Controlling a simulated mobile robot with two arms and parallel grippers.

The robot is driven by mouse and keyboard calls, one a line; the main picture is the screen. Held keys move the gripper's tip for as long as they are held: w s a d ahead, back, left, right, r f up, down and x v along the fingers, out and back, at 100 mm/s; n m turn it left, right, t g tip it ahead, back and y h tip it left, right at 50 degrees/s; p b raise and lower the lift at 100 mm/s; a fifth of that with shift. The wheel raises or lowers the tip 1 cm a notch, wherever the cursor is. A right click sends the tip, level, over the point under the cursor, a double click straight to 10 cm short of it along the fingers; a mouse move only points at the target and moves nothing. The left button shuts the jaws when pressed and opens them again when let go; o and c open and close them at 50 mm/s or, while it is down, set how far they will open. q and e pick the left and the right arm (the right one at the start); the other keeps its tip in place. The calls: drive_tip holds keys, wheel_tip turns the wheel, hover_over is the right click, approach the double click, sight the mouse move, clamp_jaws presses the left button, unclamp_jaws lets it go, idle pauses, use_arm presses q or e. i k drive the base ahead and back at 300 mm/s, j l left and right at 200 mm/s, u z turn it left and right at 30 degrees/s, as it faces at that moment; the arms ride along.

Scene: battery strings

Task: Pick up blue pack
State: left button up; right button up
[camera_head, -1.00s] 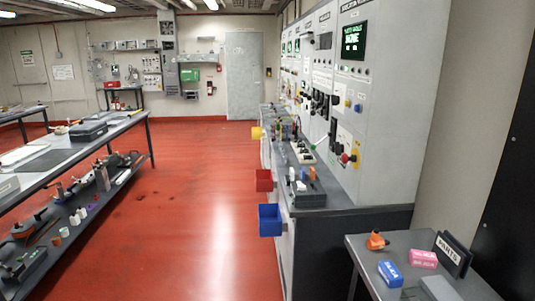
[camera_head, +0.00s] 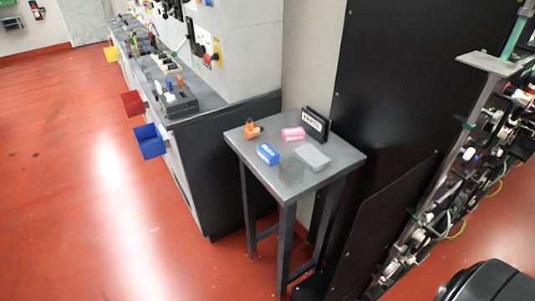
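The blue pack (camera_head: 268,154) lies on top of a small grey table (camera_head: 325,178), near its left front edge. White marking shows on its face. A pink pack (camera_head: 293,134) lies behind it to the right, and a light grey block (camera_head: 312,157) lies to its right.
An orange object (camera_head: 252,129) and a black sign (camera_head: 316,124) stand at the table's back. A black panel (camera_head: 375,110) stands right of the table. Red floor is clear at left.

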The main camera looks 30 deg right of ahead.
sight(269, 154)
drive_tip(key=i+l+z, duration=0.2)
drive_tip(key=i, duration=0.25)
drive_tip(key=i+z, duration=0.2)
drive_tip(key=i, duration=0.3)
